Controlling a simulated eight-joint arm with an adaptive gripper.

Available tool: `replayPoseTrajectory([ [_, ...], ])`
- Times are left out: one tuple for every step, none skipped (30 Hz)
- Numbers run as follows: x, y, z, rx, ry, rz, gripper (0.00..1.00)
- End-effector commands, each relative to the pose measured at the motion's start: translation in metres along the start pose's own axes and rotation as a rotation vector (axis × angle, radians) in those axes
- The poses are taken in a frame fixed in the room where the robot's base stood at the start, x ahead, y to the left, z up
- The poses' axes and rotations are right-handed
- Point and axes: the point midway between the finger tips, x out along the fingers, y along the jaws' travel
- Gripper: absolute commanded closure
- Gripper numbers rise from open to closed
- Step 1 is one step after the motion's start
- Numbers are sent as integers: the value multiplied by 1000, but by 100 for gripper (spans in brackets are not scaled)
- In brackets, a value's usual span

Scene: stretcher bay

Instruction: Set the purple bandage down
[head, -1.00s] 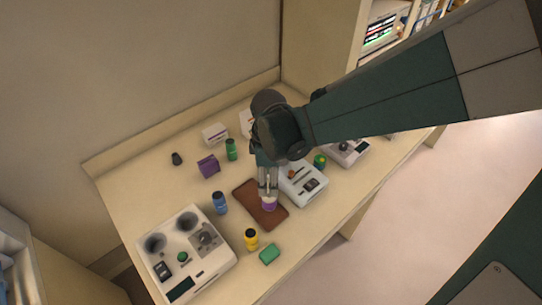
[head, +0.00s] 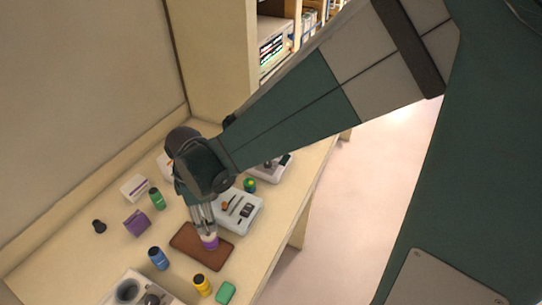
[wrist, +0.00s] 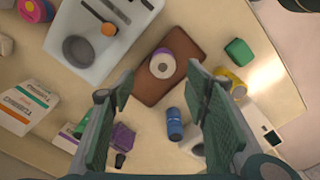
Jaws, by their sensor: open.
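The purple bandage (head: 210,243) is a short roll with a white end face. It rests on the brown mat (head: 188,246) on the table. In the wrist view the bandage (wrist: 162,64) shows its round white end with a dark centre, near one end of the mat (wrist: 181,82). My gripper (head: 206,231) points down just above the bandage in the head view. In the wrist view my gripper (wrist: 160,82) is open, with its fingers wide apart on either side and clear of the roll. Exact fingertip height is hard to tell.
A white tray (head: 249,216) stands close to the mat. A blue bottle (head: 158,258), yellow bottle (head: 202,285), green block (head: 225,293) and purple box (head: 137,223) surround it. A white unit with round wells (head: 112,293) is at the near left.

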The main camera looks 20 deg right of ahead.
Motion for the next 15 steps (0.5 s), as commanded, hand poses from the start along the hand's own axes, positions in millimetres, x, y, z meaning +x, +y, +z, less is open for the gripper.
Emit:
replayPoseTrajectory([
  [-5, 0, 6, 23, 4, 8, 53],
  [-8, 0, 8, 40, 8, 14, 53],
  [-13, 1, 13, 63, 12, 22, 53],
  [-16, 1, 17, 84, 16, 28, 53],
  [-20, 1, 21, 104, 20, 36, 53],
  [-25, 2, 26, 134, 27, 46, 53],
  [-29, 2, 30, 156, 31, 53, 53],
  [-33, 2, 35, 181, 36, 61, 53],
  [-39, 2, 41, 212, 43, 73, 53],
  [-43, 2, 45, 236, 48, 80, 53],
  [-47, 2, 49, 260, 54, 88, 53],
  [-52, 2, 55, 292, 61, 99, 53],
  [-56, 1, 60, 316, 67, 106, 53],
  [-59, 1, 64, 339, 72, 114, 53],
  [-64, 0, 70, 371, 80, 125, 53],
])
